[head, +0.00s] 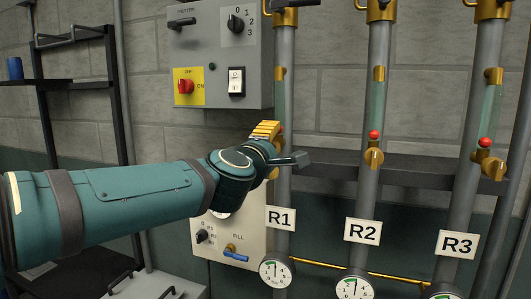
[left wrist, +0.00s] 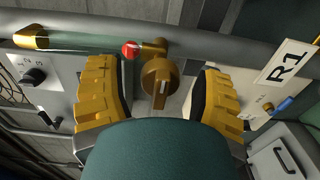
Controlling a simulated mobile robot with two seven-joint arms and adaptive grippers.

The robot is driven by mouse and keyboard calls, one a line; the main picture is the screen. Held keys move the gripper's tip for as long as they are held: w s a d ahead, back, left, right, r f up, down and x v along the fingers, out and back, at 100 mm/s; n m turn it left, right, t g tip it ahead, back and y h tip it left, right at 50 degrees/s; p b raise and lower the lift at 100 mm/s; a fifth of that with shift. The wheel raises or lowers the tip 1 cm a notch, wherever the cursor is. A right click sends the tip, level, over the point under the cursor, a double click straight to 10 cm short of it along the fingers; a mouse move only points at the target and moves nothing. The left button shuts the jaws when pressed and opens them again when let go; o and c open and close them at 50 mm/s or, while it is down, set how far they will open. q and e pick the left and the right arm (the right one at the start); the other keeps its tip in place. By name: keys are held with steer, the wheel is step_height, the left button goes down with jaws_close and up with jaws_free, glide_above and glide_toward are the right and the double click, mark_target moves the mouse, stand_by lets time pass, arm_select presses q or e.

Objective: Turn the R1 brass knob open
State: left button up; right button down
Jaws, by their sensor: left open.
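The R1 brass knob (left wrist: 160,84) sits on the R1 pipe, its grip bar pointing toward the bottom of the left wrist view. My left gripper (left wrist: 158,97) is open, with its yellow fingers on either side of the knob and a visible gap to each. In the head view my left gripper (head: 268,131) is in front of the R1 pipe and hides most of the knob. A red ball (left wrist: 131,49) shows beside the knob. The R1 label (head: 281,218) is lower on the same pipe. My right gripper is not in view.
The R2 brass knob (head: 374,157) and R3 brass knob (head: 491,167) are on pipes to the right. A grey switch panel (head: 218,50) is above my left arm. A lower panel with a blue FILL lever (head: 236,254) is below it. Gauges (head: 276,271) line the bottom.

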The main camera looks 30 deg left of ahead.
arm_select(q)
steer(key=v, duration=1.1)
steer(key=shift+s, duration=0.4)
steer(key=shift+f, duration=0.1)
